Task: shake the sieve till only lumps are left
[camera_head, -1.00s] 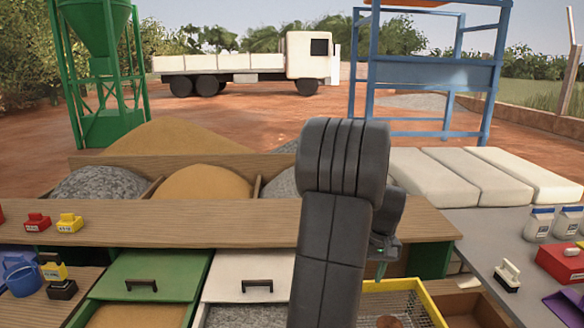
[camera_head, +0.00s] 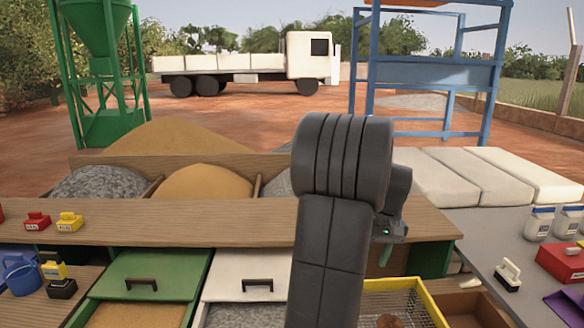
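The sieve (camera_head: 429,301) has a yellow frame and a wire mesh. It sits low in the picture, right of my arm, and is cut off by the bottom edge. A brown lump (camera_head: 389,321) shows on its mesh at the bottom edge. My dark arm covers the left part of the sieve. My gripper (camera_head: 386,255) is mostly hidden behind the arm, above the sieve's far edge. A thin greenish finger points down there. I cannot tell whether it is open or touches the sieve.
An open green drawer (camera_head: 150,275) with sand and a white drawer (camera_head: 245,285) with gravel lie left of my arm. A wooden ledge (camera_head: 180,222) runs behind. A wooden box (camera_head: 475,305) is right of the sieve.

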